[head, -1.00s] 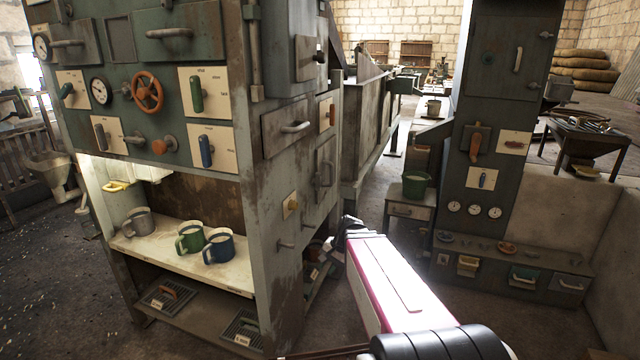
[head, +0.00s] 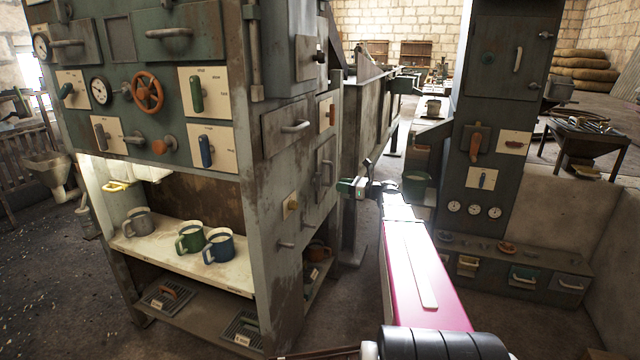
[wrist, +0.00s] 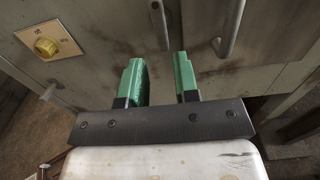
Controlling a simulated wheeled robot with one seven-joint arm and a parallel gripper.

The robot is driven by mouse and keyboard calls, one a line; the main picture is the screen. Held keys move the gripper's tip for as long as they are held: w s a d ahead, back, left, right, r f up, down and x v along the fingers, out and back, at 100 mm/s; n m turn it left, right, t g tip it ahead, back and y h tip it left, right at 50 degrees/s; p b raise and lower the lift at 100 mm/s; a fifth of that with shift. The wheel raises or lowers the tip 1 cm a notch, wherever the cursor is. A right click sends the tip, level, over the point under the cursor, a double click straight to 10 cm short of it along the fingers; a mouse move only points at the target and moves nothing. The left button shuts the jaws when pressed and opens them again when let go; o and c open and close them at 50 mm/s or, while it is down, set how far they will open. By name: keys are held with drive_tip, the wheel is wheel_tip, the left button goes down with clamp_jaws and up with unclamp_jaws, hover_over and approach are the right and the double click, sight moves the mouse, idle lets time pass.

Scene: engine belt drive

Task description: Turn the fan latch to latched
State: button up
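My gripper (head: 348,187) is in front of the right side face of the large grey-green cabinet. In the wrist view its two green fingers (wrist: 160,82) are apart with nothing between them. Beyond them are a bar handle (wrist: 161,22) and a second curved handle (wrist: 230,28) on the cabinet face. A yellow knob on a cream plate (wrist: 47,46) is to their left; it also shows in the head view (head: 291,204). I cannot tell which fitting is the fan latch; the labels are too small to read. An orange lever on a plate (head: 332,113) is higher on this face.
The cabinet front carries a green lever (head: 197,94), a blue lever (head: 206,151) and an orange valve wheel (head: 148,92). Mugs stand on its shelf (head: 160,251). A tall panel column (head: 487,120) with drawers is to the right. Floor between them is open.

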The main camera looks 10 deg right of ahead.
sight(320, 182)
drive_tip(key=x, duration=0.9)
drive_tip(key=shift+w+a, duration=0.15)
drive_tip(key=shift+a, duration=0.1)
clamp_jaws()
